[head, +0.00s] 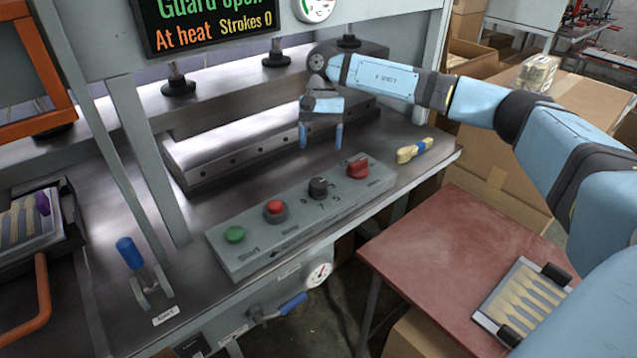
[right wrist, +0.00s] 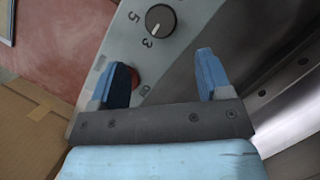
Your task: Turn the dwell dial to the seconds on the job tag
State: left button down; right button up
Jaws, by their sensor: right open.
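The dwell dial (head: 318,187) is a dark round knob on the grey control panel (head: 240,262), between the red button (head: 275,209) and a red knob (head: 357,167). In the right wrist view the dial (right wrist: 160,20) shows a pale mark on its face, with printed numbers 5 and 3 beside it. My right gripper (head: 321,137) is open and empty, fingers pointing down, above and behind the panel, apart from the dial. In the right wrist view its fingers (right wrist: 164,78) stand wide apart, the left one partly covering the red knob. I cannot make out a job tag. My left gripper is not in view.
The press bed (head: 215,150) lies behind the panel. A green button (head: 234,234) and a blue-handled lever (head: 130,252) are to the left. A tray (head: 522,300) rests on the red table (head: 440,235). The display (head: 205,25) reads "At heat", "Strokes 0".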

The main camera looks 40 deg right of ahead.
aim_at(319, 182)
jog(key=x, duration=1)
jog(key=shift+a, duration=0.1)
jog(key=c, duration=0.9)
